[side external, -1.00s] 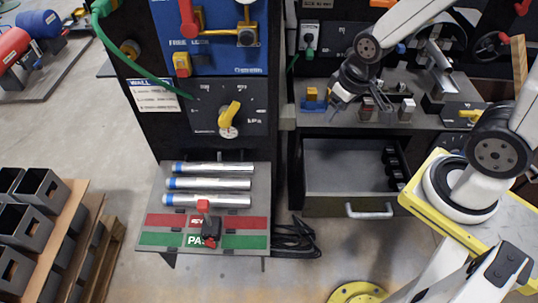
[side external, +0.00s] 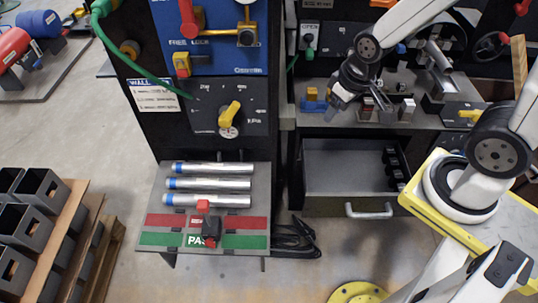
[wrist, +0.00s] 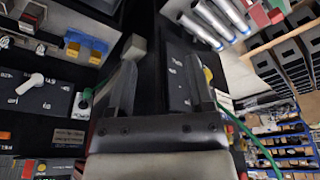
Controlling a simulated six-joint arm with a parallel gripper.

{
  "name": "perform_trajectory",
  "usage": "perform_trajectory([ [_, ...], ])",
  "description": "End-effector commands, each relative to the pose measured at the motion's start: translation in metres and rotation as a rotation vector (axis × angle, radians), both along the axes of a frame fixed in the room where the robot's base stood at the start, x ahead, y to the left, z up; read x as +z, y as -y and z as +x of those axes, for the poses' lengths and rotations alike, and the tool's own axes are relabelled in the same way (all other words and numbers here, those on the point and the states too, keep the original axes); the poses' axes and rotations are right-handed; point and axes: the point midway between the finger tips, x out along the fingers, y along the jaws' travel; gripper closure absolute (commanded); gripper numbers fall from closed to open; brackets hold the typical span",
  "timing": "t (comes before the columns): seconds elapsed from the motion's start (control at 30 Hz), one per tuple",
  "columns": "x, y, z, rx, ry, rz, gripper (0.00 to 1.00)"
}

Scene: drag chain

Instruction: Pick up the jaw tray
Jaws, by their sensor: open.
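My gripper (side external: 342,104) hangs over the left part of the grey bench on the right in the side view. In the wrist view its two dark fingers (wrist: 160,66) stand apart with nothing held between them. I cannot tell for sure which object is the jaw tray. A blue piece (side external: 313,105) with an orange-yellow block sits on the bench just left of my gripper. Small grey blocks (side external: 407,109) with dark or red parts stand to its right. My gripper partly hides the bench behind it.
An open drawer (side external: 345,170) is below the bench. Silver tubes (side external: 210,184) with blue ends lie on a panel to the left. A wooden pallet (side external: 95,235) holds square tubes at lower left.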

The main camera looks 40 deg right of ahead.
Motion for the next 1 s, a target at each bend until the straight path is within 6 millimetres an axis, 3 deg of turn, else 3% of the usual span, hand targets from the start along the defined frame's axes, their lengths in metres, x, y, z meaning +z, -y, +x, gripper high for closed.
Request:
perform_trajectory([
  [0.4, 0.0, 0.0, 0.0, 0.0, 0.0, 0.0, 0.33],
  [0.43, 0.0, 0.0, 0.0, 0.0, 0.0, 0.0, 0.3],
  [0.53, 0.0, 0.0, 0.0, 0.0, 0.0, 0.0, 0.0],
  [0.83, 0.0, 0.0, 0.002, -0.003, 0.003, 0.002, 0.0],
  [1.0, -0.005, 0.002, 0.014, -0.024, 0.024, 0.01, 0.0],
])
